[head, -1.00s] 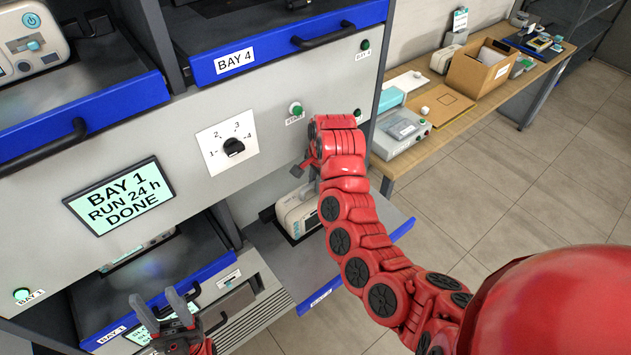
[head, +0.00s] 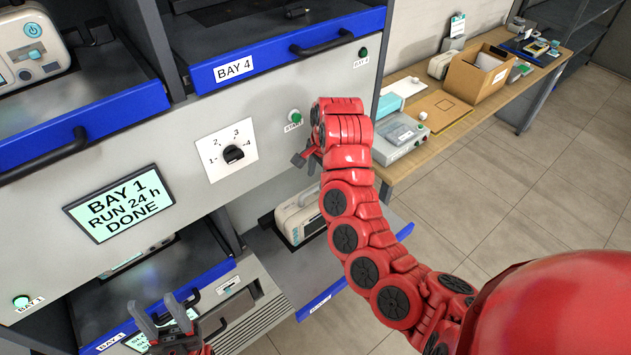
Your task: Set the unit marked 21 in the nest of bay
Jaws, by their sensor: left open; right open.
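No number 21 can be read on any unit. A pale unit (head: 297,218) sits on the pulled-out lower right shelf, partly behind my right arm. Another pale unit (head: 30,50) stands on the upper left shelf. Part of a third unit (head: 135,262) shows inside bay 1, at the lower left. My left gripper (head: 150,316) is open and empty in front of the bay 1 shelf edge. My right gripper (head: 306,158) is open, below the green start button (head: 295,117) and above the lower right unit. Its fingers are partly hidden. No nest shows clearly.
The screen (head: 118,204) reads "BAY 1 RUN 24 h DONE". A selector knob (head: 233,154) is marked 1 to 4. The bay 4 shelf (head: 235,45) has a black handle. A wooden bench (head: 460,118) at the right holds a cardboard box (head: 478,75) and a grey device (head: 400,140).

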